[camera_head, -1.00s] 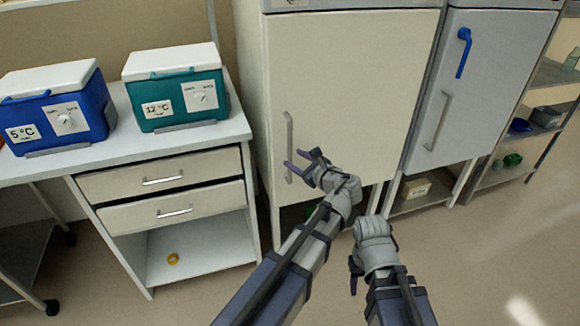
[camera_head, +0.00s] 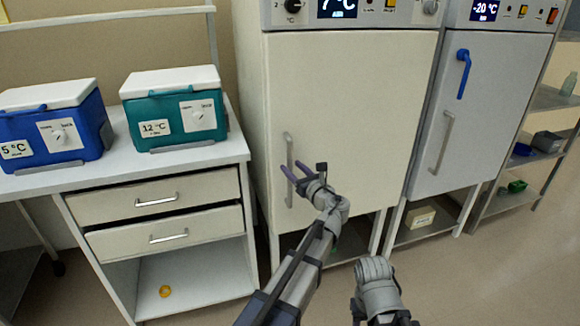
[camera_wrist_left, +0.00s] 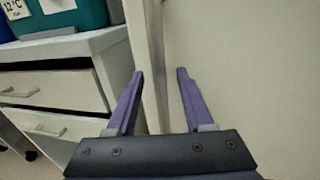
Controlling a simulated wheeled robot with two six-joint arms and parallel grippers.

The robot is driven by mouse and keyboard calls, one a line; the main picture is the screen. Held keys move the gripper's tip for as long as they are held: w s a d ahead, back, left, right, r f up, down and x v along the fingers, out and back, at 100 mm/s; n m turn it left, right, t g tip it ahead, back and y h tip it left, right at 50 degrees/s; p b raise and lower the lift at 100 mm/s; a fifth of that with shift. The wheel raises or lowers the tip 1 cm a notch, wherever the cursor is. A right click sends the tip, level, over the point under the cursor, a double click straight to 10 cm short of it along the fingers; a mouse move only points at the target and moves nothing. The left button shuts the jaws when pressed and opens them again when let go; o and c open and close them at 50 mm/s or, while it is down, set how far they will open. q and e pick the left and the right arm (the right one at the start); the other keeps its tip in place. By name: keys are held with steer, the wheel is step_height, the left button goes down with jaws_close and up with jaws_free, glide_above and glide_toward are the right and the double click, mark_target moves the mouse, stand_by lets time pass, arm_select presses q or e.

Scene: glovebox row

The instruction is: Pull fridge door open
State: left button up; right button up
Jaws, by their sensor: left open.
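The fridge is the cream cabinet with a 7 °C display, and its door (camera_head: 350,110) is shut. A vertical grey handle (camera_head: 288,150) is on the door's left side. My left gripper (camera_head: 293,173) is open at the lower half of the handle. In the left wrist view, the two purple fingers (camera_wrist_left: 160,88) stand apart, with the upright handle bar (camera_wrist_left: 156,50) in the gap between them. I cannot tell whether they touch it. My right gripper (camera_head: 360,305) is low in front of the fridge, and its fingers are mostly hidden.
A grey -20 °C freezer (camera_head: 485,110) stands right of the fridge. To the left, a bench (camera_head: 215,155) with two drawers carries a blue cooler (camera_head: 55,130) and a teal cooler (camera_head: 178,115). Open floor (camera_head: 480,280) lies at the lower right.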

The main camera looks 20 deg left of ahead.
arm_select(q)
steer(key=shift+x, duration=1.15)
steer(key=shift+c, duration=0.4)
jaws_close()
